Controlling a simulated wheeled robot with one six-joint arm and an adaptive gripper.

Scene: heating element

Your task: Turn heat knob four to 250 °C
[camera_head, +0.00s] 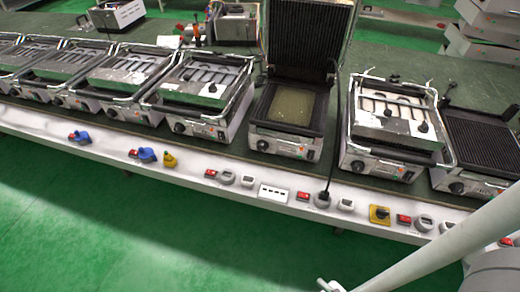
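Several grill units stand in a row on the bench, each with a dark round heat knob at the left of its front panel. Knobs show on the grill left of centre (179,128), the open-lidded grill (262,145), the grill right of it (357,166) and the rightmost grill (456,188). More knobs to the left are small. I cannot read numbers or temperature marks, so I cannot tell which is knob four. A pale arm link, apparently mine, crosses the lower right. My gripper's fingers are not in view.
A black cable (334,130) hangs down to a socket near the open-lidded grill. The green floor (110,220) in front is clear.

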